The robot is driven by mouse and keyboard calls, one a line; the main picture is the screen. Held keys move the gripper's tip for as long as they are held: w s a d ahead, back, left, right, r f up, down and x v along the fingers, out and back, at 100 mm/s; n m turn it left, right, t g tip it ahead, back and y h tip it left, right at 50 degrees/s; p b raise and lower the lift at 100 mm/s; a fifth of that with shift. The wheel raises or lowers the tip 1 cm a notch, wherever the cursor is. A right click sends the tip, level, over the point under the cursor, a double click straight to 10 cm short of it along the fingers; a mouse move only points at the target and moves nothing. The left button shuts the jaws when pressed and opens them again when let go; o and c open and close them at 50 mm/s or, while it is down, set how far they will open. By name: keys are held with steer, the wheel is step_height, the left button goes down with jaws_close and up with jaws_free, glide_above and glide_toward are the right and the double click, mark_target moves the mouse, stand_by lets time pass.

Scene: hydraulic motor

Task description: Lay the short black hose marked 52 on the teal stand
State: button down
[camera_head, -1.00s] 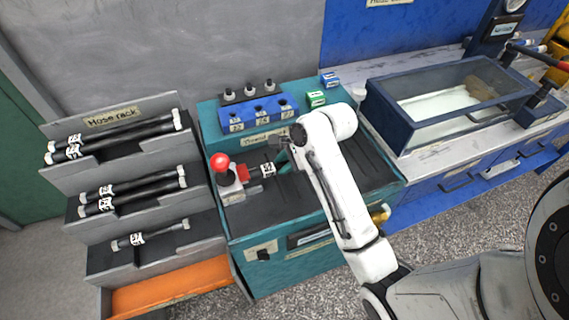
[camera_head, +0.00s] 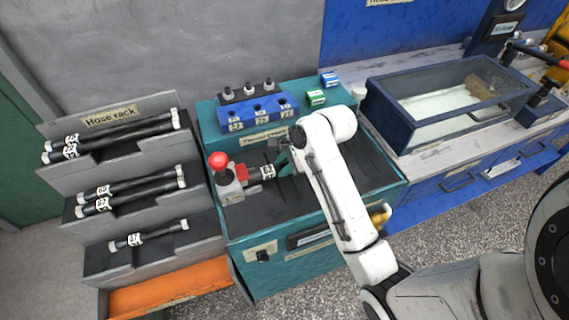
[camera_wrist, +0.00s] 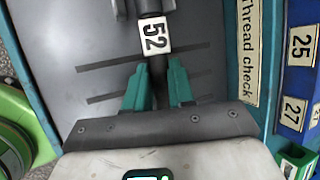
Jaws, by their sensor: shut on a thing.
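The short black hose marked 52 (camera_wrist: 155,38) lies along the dark top of the teal stand (camera_head: 262,281), its white label facing up. It also shows in the head view (camera_head: 268,172), with its left end at a small grey fixture with a red ball knob (camera_head: 219,161). My gripper (camera_wrist: 157,85) has its teal fingers shut on the hose just below the label. In the head view my gripper (camera_head: 284,163) is at the right part of the hose, low over the stand, and my arm hides the hose's right end.
A hose rack (camera_head: 104,232) with several black hoses stands at the left. A blue block (camera_head: 257,114) with numbered holes sits at the stand's back, near small blue and green boxes (camera_head: 316,97). A glass-topped tank (camera_head: 447,100) stands right. The stand's front top is clear.

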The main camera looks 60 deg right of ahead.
steer(key=shift+f, duration=0.35)
steer(key=c, duration=1)
jaws_free()
steer(key=shift+o, duration=0.6)
steer(key=shift+a+f, duration=0.1)
steer(key=shift+f, duration=0.05)
steer(key=shift+s, duration=0.15)
steer(key=p+v, duration=0.1)
steer(key=v, duration=1)
steer(key=shift+w, duration=0.2)
steer(key=shift+s, duration=0.1)
